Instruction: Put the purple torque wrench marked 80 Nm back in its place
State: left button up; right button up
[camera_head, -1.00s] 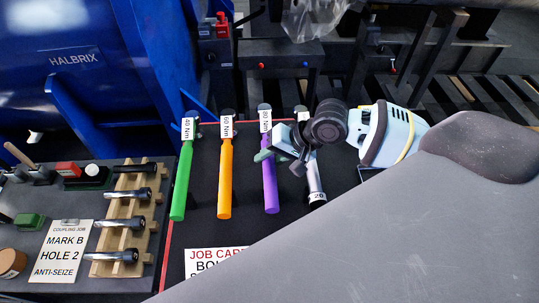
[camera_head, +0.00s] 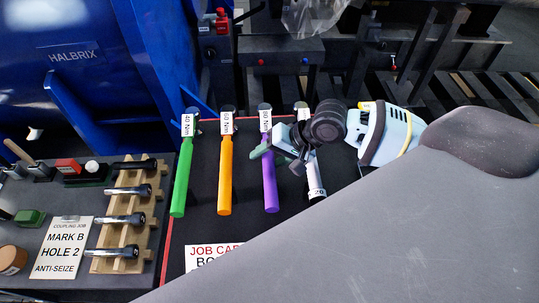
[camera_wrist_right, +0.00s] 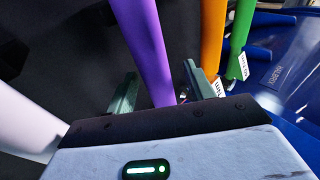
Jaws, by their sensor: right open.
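The purple torque wrench (camera_head: 270,182) lies on the dark mat in the head view, handle toward me, in a row with other wrenches. In the right wrist view the purple handle (camera_wrist_right: 146,45) runs between the two green fingers of the gripper (camera_wrist_right: 160,80), with gaps at the sides. Whether the fingers touch it cannot be told. My left gripper is not in view.
A green wrench (camera_head: 183,180) marked 40 Nm and an orange one (camera_head: 225,180) marked 60 Nm lie to the left. A white-handled wrench (camera_head: 315,178) lies close to the right. A wooden rack (camera_head: 120,237) and a job card (camera_head: 213,256) stand nearer me.

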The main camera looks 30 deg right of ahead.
jog(key=shift+f, duration=0.1)
jog(key=shift+d, duration=0.1)
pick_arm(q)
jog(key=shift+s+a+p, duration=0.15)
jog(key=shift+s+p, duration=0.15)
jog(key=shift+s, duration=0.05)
pick_arm(e)
jog(key=v, duration=0.7)
jog(key=shift+r, duration=0.45)
jog(key=shift+s, duration=0.15)
